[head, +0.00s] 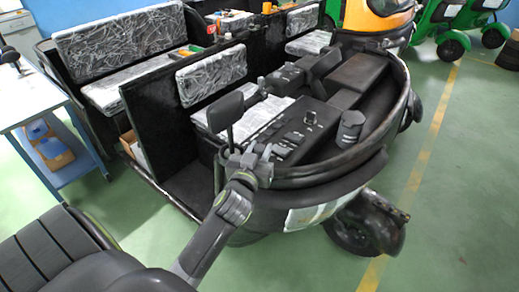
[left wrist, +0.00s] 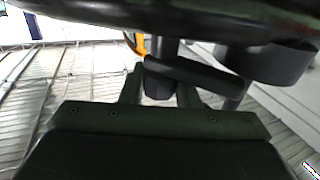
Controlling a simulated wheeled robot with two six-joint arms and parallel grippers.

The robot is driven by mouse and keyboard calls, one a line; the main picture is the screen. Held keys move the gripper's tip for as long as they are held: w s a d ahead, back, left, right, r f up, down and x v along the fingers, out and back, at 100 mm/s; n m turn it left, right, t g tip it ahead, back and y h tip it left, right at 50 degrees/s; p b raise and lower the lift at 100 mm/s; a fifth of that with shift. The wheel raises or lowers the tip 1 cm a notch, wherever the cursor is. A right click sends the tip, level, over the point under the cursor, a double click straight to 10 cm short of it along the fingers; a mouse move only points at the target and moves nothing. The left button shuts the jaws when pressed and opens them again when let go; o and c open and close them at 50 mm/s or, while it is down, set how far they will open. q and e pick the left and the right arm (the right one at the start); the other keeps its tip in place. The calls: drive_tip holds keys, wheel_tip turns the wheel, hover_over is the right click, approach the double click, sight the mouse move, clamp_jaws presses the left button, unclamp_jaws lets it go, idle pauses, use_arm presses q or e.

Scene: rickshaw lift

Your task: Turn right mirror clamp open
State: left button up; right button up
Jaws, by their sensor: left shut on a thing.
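A black mirror (head: 225,109) stands upright on a thin stem at the near left corner of the rickshaw's open front. My left gripper (head: 256,156) is at the rim of the rickshaw front, just right of the mirror stem. In the left wrist view, its two fingers (left wrist: 158,82) are shut on a small dark part, which I take to be the mirror clamp. The clamp is mostly hidden by the gripper in the head view, so its angle cannot be read. My right gripper is in neither view.
The rickshaw's black curved rim (head: 330,170) and front wheel (head: 365,232) are close to my arm. A blue-grey workbench (head: 40,95) with bins stands at the left. Green floor is free at the lower right.

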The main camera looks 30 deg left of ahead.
use_arm(q)
drive_tip(key=n+g+y+b, duration=0.3)
drive_tip(key=y+b, duration=0.1)
drive_tip(key=b, duration=0.1)
drive_tip(key=n+g+y+b, duration=0.3)
drive_tip(key=g+b, duration=0.1)
drive_tip(key=b, duration=0.1)
drive_tip(key=n+g+y+b, duration=0.3)
drive_tip(key=n+y+b, duration=0.1)
drive_tip(key=shift+w+d+f+y+b, duration=0.1)
drive_tip(key=shift+f+y+b, duration=0.2)
drive_tip(key=shift+b, duration=0.1)
drive_tip(key=shift+r+n+g+y+b, duration=0.25)
drive_tip(key=shift+n+g+y+b, duration=0.25)
drive_tip(key=shift+n+g+b, duration=0.9)
drive_tip(key=shift+g+p, duration=0.3)
drive_tip(key=shift+p, duration=0.1)
drive_tip(key=o, duration=0.9)
drive_tip(key=shift+o, duration=0.2)
